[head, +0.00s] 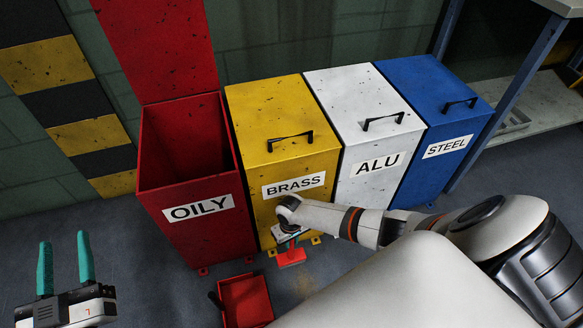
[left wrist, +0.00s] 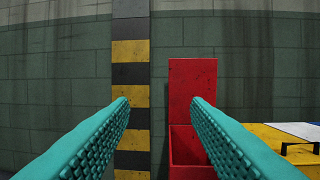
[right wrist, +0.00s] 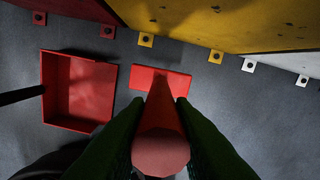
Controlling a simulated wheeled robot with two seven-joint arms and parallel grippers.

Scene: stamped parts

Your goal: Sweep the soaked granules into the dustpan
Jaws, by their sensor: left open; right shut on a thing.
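My right gripper (head: 288,232) is shut on the handle of a red brush (head: 291,257). The right wrist view shows the handle between the fingers and the brush's wide red head (right wrist: 181,81) beyond, low over or on the floor; I cannot tell which. The red dustpan (head: 246,301) lies on the floor left of the brush, its black handle pointing left. It also shows in the right wrist view (right wrist: 78,92), apart from the brush. A faint brownish patch (head: 306,284) on the floor may be granules. My left gripper (head: 65,258) is open and empty, raised at the left.
Behind stand the open red OILY bin (head: 200,235), the yellow BRASS bin (head: 275,115), the white ALU bin (head: 365,100) and the blue STEEL bin (head: 430,85), those three lidded. Brush and dustpan are close to their bases. A bench leg stands at right. Floor at left is clear.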

